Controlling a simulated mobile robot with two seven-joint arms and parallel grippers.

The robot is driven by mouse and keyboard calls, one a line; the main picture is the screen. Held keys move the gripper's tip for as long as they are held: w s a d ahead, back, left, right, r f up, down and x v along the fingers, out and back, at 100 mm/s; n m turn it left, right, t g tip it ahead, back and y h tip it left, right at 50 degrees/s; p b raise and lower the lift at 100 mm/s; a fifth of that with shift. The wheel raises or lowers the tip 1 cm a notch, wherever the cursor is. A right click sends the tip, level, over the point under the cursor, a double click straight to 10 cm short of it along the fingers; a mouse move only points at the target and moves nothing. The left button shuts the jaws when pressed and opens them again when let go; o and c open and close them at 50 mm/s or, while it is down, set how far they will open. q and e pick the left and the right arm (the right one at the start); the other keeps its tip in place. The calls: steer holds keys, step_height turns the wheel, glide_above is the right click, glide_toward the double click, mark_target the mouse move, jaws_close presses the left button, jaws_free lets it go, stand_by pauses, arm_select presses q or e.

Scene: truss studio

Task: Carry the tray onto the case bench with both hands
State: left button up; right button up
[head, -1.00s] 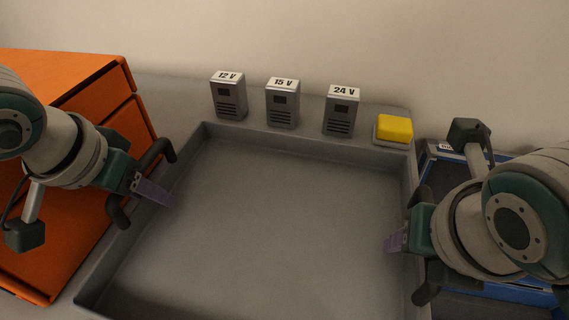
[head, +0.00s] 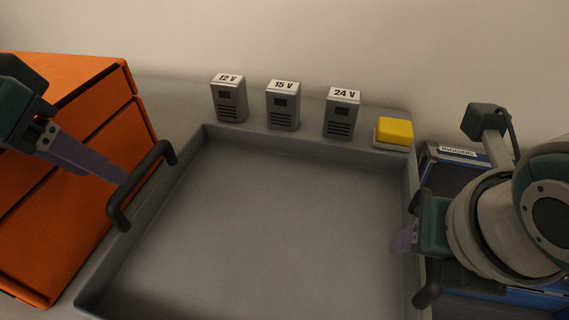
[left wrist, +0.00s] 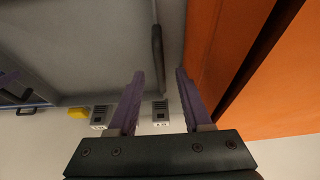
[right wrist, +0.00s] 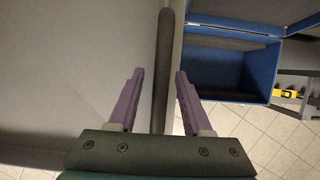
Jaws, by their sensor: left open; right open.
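The large grey tray (head: 265,225) fills the middle of the head view, with a black handle on each side. My left gripper (head: 122,176) is open and empty, up and to the left of the left handle (head: 140,187). In the left wrist view that handle (left wrist: 157,60) lies beyond the open fingers (left wrist: 158,75). My right gripper (head: 396,243) is open at the right handle (head: 427,287), which is partly hidden by the gripper. In the right wrist view its fingers (right wrist: 157,75) stand on either side of the handle bar (right wrist: 161,70). I cannot identify the case bench.
Three grey power boxes marked 12 V (head: 229,100), 15 V (head: 283,106) and 24 V (head: 341,112) stand behind the tray, beside a yellow block (head: 394,130). An orange drawer cabinet (head: 70,180) stands close on the left. A blue case (head: 455,170) is on the right.

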steer(key=v, duration=0.9)
steer(key=shift+s+r, duration=0.15)
steer(key=shift+r, duration=0.05)
